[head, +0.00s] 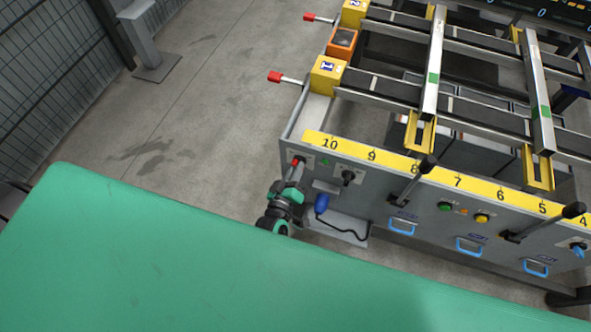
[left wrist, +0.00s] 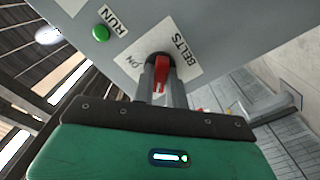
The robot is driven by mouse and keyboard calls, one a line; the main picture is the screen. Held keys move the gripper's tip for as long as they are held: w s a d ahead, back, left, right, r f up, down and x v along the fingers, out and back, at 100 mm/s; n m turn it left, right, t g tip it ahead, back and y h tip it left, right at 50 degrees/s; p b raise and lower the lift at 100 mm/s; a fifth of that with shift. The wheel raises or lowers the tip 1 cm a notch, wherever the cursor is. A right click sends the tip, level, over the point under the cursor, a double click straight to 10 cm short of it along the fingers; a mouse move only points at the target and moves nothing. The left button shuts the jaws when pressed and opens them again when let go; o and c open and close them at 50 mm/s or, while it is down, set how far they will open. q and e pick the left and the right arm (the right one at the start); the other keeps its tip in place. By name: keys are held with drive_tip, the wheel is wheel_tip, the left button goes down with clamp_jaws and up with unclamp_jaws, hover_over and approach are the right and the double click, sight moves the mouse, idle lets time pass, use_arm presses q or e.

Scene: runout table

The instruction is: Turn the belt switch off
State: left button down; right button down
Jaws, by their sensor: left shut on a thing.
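The red handle of the belt switch (head: 296,160) is at the left end of the grey front panel (head: 383,200). In the left wrist view the handle (left wrist: 162,72) sits between my fingers, in front of a white label (left wrist: 187,58) reading BELTS, with ON at its left side. My left gripper (head: 294,169) is shut on this handle. The fingers hide part of the handle and label, so I cannot tell its exact setting. A green lamp (left wrist: 100,33) beside RUN looks lit. My right gripper is not in view.
Right of the switch are a black knob (head: 348,177), a blue plug (head: 321,203) with a black cable, and a black lever (head: 427,165). Above runs a yellow number strip (head: 372,156). Yellow end blocks (head: 327,75) with red-tipped levers stand behind. Floor left of the table is clear.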

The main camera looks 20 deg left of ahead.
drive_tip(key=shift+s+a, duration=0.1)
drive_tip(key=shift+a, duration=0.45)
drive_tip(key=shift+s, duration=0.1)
use_arm(q)
drive_tip(key=c, duration=1.4)
unclamp_jaws()
drive_tip(key=shift+c, duration=0.2)
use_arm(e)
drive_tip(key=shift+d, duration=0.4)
use_arm(q)
drive_tip(key=shift+s, duration=0.1)
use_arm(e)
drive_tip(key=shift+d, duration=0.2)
